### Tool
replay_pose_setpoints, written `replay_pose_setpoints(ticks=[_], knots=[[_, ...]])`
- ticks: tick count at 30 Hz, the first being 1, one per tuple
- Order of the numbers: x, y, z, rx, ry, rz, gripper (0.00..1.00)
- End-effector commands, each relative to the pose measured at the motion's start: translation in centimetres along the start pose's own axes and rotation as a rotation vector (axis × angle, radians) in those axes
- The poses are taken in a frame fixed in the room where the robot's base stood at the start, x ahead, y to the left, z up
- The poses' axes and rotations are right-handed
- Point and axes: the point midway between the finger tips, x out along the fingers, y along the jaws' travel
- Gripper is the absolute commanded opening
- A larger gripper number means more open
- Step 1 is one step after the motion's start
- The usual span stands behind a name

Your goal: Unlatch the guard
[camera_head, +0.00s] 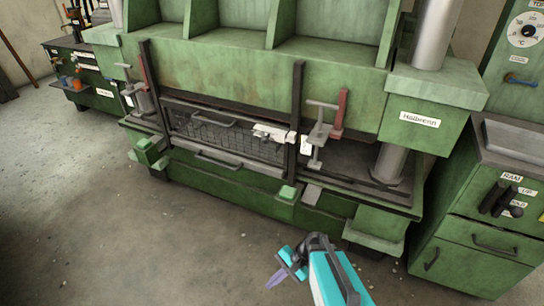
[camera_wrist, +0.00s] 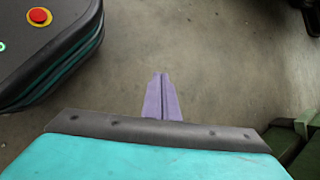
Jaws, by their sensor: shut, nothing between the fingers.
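The guard (camera_head: 215,133) is a dark mesh panel between two upright posts on the front of the green press in the head view. My gripper (camera_head: 277,279) is low in front of the press, over the floor, well apart from the guard and latch. Its purple fingers (camera_wrist: 162,97) are together and empty in the wrist view. The guard is not in the wrist view.
A clamp with a red lever (camera_head: 339,115) stands right of the guard, and another clamp stands left. Green blocks (camera_head: 287,194) jut from the press front. A green cabinet (camera_head: 480,215) with a control panel is at right. The concrete floor (camera_head: 150,240) at front left is clear.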

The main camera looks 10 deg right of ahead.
Motion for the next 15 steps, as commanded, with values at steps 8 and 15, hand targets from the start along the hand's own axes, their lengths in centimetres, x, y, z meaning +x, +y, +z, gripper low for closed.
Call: replay_pose_setpoints(ticks=[8, 15], knots=[[-5.7, -9.4, -3.2, 0.289, -0.094, -0.356, 0.00], [-13.6, -16.1, -5.8, 0.502, -0.238, -0.650, 0.00]])
